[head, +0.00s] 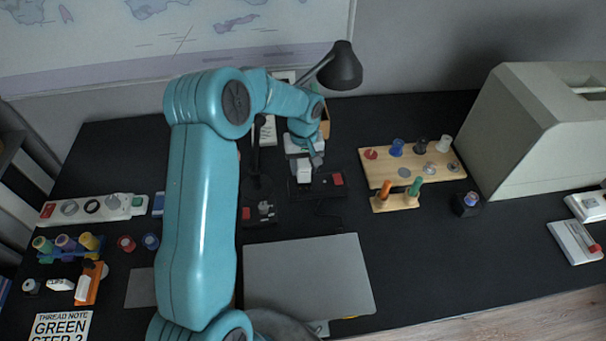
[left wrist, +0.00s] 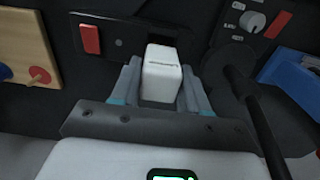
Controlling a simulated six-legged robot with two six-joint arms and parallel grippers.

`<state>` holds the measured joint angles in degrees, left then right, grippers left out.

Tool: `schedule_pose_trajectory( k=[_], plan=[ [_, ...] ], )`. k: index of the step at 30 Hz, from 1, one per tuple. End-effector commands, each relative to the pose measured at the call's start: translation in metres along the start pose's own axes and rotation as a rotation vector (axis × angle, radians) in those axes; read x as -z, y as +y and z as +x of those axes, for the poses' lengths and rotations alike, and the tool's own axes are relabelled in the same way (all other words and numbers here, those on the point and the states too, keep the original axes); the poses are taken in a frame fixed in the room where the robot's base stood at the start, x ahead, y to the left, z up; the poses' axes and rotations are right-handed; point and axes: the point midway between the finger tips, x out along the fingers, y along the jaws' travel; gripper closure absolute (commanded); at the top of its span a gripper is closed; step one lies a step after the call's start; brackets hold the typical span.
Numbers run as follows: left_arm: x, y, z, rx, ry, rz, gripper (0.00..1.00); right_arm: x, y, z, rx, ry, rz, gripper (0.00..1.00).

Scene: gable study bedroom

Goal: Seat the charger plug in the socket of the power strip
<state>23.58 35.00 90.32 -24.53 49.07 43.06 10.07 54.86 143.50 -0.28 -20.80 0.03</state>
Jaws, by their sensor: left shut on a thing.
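The white charger plug (head: 304,171) is between the fingers of my left gripper (head: 304,160), which is shut on it. In the left wrist view the plug (left wrist: 161,72) stands up between the fingertips (left wrist: 160,88). The black power strip (head: 318,188) with a red switch lies on the dark desk just under the plug. The strip (left wrist: 125,42) also shows behind the plug in the left wrist view, its red switch to the left. The plug and gripper hide the socket area, so I cannot tell whether the plug touches the strip. My right gripper is not in view.
A black box with a knob and red switch (head: 263,212) sits left of the strip. A black desk lamp (head: 342,68) stands close by. A wooden peg board (head: 440,161) is to the right, and a grey flat panel (head: 308,275) lies in front.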

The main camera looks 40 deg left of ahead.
Motion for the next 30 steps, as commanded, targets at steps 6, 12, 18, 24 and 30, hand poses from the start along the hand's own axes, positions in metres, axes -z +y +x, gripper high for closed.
schedule_pose_trajectory(
  k=[6,12,18,24,30],
  plan=[
    [-0.001,-0.002,0.022,0.001,-0.003,0.000,0.91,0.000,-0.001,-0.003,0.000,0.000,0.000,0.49],
    [0.000,-0.002,0.045,-0.001,0.001,0.000,0.91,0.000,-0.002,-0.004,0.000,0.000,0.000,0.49],
    [0.000,-0.002,0.045,-0.001,0.001,0.000,0.91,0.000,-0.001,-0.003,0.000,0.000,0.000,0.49],
    [0.000,-0.002,0.048,-0.001,0.001,0.000,0.36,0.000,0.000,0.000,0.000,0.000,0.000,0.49],
    [0.000,-0.002,0.048,-0.001,0.001,0.000,0.30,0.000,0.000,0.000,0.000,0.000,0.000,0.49]
  ],
)
